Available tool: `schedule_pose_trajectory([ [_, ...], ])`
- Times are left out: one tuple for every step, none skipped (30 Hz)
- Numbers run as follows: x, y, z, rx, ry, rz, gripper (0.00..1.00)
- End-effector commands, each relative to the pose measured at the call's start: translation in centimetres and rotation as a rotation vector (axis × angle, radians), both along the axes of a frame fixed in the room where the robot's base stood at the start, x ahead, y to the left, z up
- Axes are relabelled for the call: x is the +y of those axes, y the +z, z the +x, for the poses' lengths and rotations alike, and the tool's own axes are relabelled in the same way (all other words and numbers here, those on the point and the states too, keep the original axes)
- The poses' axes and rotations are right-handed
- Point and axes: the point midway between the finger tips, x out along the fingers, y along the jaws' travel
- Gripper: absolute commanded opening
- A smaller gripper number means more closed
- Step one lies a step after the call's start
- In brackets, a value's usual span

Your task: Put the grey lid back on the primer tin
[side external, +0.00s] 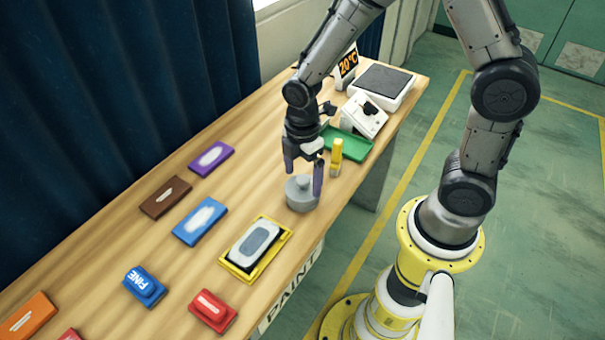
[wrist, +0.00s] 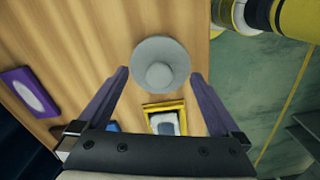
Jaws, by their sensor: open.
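A round grey lid-like piece with a knob on top (side external: 300,197) rests on the wooden bench, near its right edge. In the wrist view its round top and knob (wrist: 160,54) show face-on. My gripper (side external: 304,183) is open above it, pointing down, with its purple fingers on either side of the knob. In the wrist view my gripper (wrist: 159,73) has a fingertip to the left and right of the disc, with gaps showing. I cannot tell whether the grey piece is only the lid or has a tin beneath it. I cannot identify a separate primer tin.
A yellow-rimmed tray (side external: 284,240) with a pale oval-topped block lies in front. A small yellow upright piece (side external: 336,156) stands close behind my gripper, before a green tray (side external: 350,144). Blue (side external: 200,221), brown (side external: 166,196) and purple (side external: 211,158) blocks lie left. Bare bench separates them.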

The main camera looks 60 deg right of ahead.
Motion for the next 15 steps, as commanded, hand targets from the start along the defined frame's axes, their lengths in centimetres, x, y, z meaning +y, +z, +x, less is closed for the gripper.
schedule_pose_trajectory([
  [0.0, 0.09, 0.03, -0.001, 0.0, 0.0, 1.0],
  [0.0, 0.14, 0.03, -0.001, 0.0, 0.0, 1.0],
  [0.01, 0.2, 0.04, -0.001, 0.0, 0.001, 1.0],
  [0.01, 0.26, 0.05, -0.002, 0.0, 0.0, 1.0],
  [0.01, 0.32, 0.05, -0.002, 0.0, 0.0, 1.0],
  [0.0, 0.39, 0.06, -0.002, 0.0, 0.0, 1.0],
  [0.0, 0.45, 0.06, -0.002, 0.0, 0.0, 1.0],
  [0.0, 0.51, 0.06, -0.002, 0.0, 0.0, 1.0],
  [0.0, 0.58, 0.06, -0.002, 0.0, 0.0, 1.0],
  [0.0, 0.64, 0.06, -0.002, 0.0, 0.0, 1.0],
  [0.01, 0.69, 0.05, -0.002, 0.0, 0.0, 1.0],
  [0.01, 0.77, 0.05, -0.002, 0.0, 0.0, 1.0],
  [0.01, 0.82, 0.04, -0.002, 0.0, 0.0, 1.0],
  [0.01, 0.88, 0.04, -0.002, 0.0, 0.0, 1.0],
  [0.0, 0.95, 0.04, -0.002, 0.0, 0.0, 1.0],
])
